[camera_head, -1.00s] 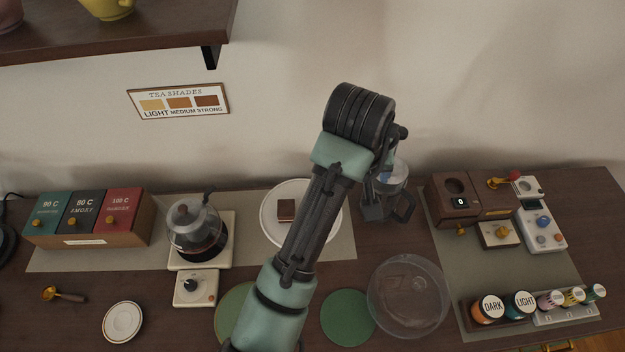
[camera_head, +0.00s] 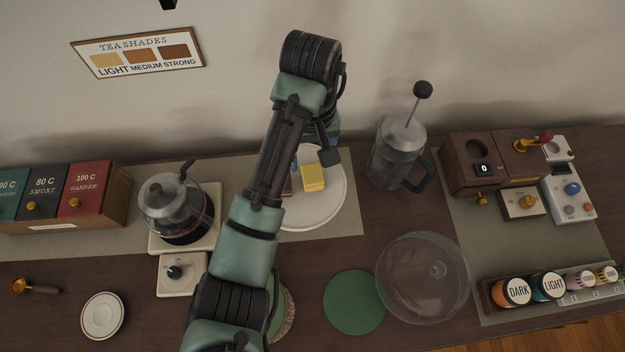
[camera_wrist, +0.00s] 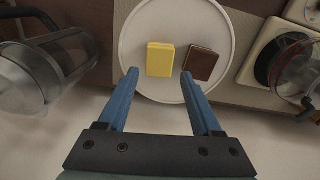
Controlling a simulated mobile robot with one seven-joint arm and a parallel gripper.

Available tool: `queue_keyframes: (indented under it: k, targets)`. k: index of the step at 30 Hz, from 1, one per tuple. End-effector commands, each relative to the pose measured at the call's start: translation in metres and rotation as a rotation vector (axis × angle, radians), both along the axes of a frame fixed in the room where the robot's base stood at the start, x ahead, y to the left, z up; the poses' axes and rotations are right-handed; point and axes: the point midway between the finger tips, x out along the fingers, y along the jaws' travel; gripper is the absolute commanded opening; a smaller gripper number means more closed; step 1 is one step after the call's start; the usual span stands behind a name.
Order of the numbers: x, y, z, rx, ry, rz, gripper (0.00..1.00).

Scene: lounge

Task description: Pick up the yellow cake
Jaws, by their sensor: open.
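The yellow cake (camera_head: 313,177) is a small block on a round white plate (camera_head: 331,213) beside a brown cake (camera_head: 287,187), which my arm partly hides in the head view. In the wrist view the yellow cake (camera_wrist: 160,60) lies left of centre and the brown cake (camera_wrist: 201,63) lies just to its right, with a small gap between. My gripper (camera_wrist: 159,75) is open, with its blue fingers spread. The fingertips reach over the plate's near part. The yellow cake is ahead of the gap between them, and nothing is held.
A glass press (camera_head: 396,155) stands close right of the plate, and a glass kettle (camera_head: 176,209) stands to its left. A clear bowl (camera_head: 422,280) and a green coaster (camera_head: 354,302) lie in front. A wooden device (camera_head: 477,163) stands farther right. The wall is close behind.

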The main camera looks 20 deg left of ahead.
Motion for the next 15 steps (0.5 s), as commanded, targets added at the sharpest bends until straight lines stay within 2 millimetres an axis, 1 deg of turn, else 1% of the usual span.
queue_keyframes:
  k: [1, 5, 8, 15]
  targets:
    - [0.000, 0.000, -0.005, -0.001, 0.000, 0.000, 0.66]
    - [0.000, 0.000, -0.007, -0.001, 0.000, -0.001, 0.66]
    - [-0.001, -0.001, -0.014, -0.001, 0.000, -0.001, 0.66]
    - [-0.004, -0.004, -0.044, -0.001, 0.000, -0.002, 0.66]
